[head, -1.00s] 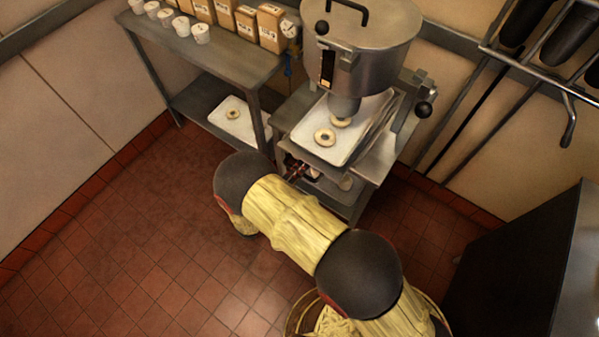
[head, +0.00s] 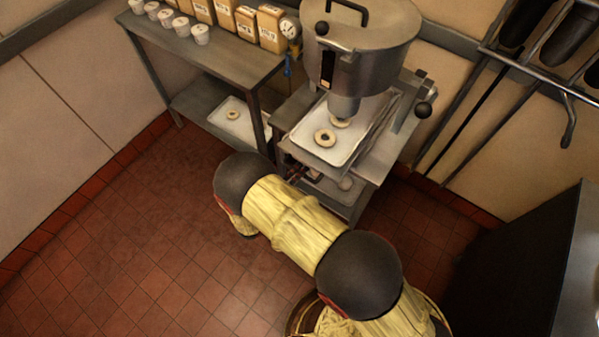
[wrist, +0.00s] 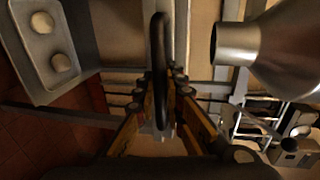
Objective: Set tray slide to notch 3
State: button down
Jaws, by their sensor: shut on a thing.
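The tray slide (head: 318,150) is a pale metal tray under the hopper, with two ring-shaped doughnuts on it. My gripper (head: 291,172) is at its front left, mostly hidden behind my own arm in the head view. In the wrist view my gripper (wrist: 160,100) is shut on a dark upright handle (wrist: 160,45) between its fingers. How the handle joins the slide is hidden. Notch marks are too small to read.
The steel hopper (head: 362,45) stands over the tray; its spout (wrist: 238,44) shows close on the right in the wrist view. A tray with two pale round pieces (wrist: 52,45) is at upper left there. A side table (head: 215,50) holds cups and bags. Red floor is clear at left.

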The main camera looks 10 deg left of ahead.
dwell(0.3)
jog(key=f+p+v, duration=0.1)
jog(key=f+v, duration=0.1)
jog(key=v, duration=0.8)
jog(key=shift+s+a, duration=0.3)
jog(key=shift+s, duration=0.25)
jog(key=shift+f, duration=0.1)
jog(key=c, duration=1.9)
grip_release()
jog(key=v, duration=0.7)
jog(key=shift+s+a, duration=0.1)
jog(key=shift+s, duration=0.1)
